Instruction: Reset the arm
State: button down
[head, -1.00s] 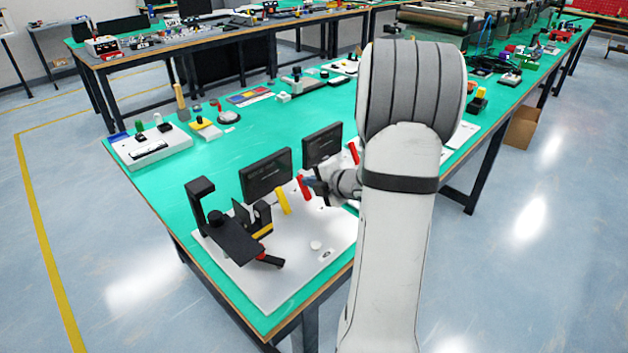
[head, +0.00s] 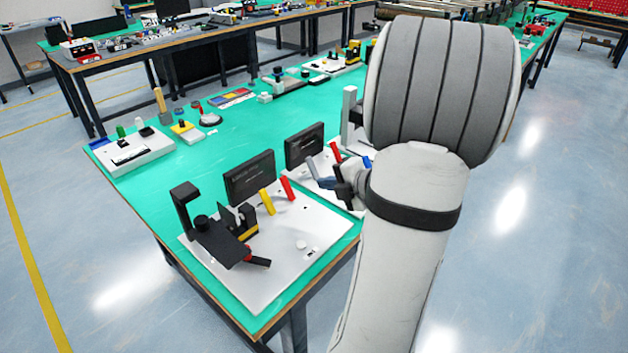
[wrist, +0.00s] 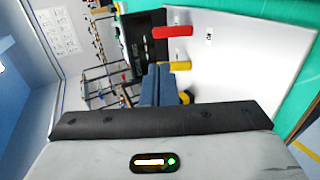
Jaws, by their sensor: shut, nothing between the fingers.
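My gripper (head: 322,176) is shut and empty. In the head view it hangs low over the green bench, just left of my white arm, in front of a small dark screen (head: 304,146). Part of my wrist is hidden behind my arm. In the wrist view its blue-grey fingers (wrist: 158,84) are together. A red lever (wrist: 172,32) and a yellow lever (wrist: 175,66) on a white panel (wrist: 235,60) show beyond them. I cannot tell whether the fingers touch anything.
The near white panel (head: 280,260) carries a black fixture (head: 218,240), a yellow lever (head: 266,201) and a red lever (head: 287,188). Another dark screen (head: 249,177) stands behind them. A white box with switches (head: 150,158) sits farther left. Floor is clear left and right of the bench.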

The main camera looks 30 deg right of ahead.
jog(key=w+a+r+m+g+h+p, duration=0.1)
jog(key=a+r+m+g+h+p, duration=0.3)
jog(key=r+m+h, duration=0.65)
jog(key=s+a+f+m+g+y+p, duration=0.1)
jog(key=s+a+m+g+y, duration=0.4)
jog(key=s+a+m, duration=0.5)
jog(key=s+a+f+y, duration=0.1)
jog(key=s+a+y, duration=0.1)
jog(key=s+a, duration=0.3)
jog(key=shift+s+a+m+g+p, duration=0.25)
jog(key=shift+a+m+g+p, duration=0.15)
jog(key=shift+a, duration=1.35)
jog(key=shift+r, duration=0.1)
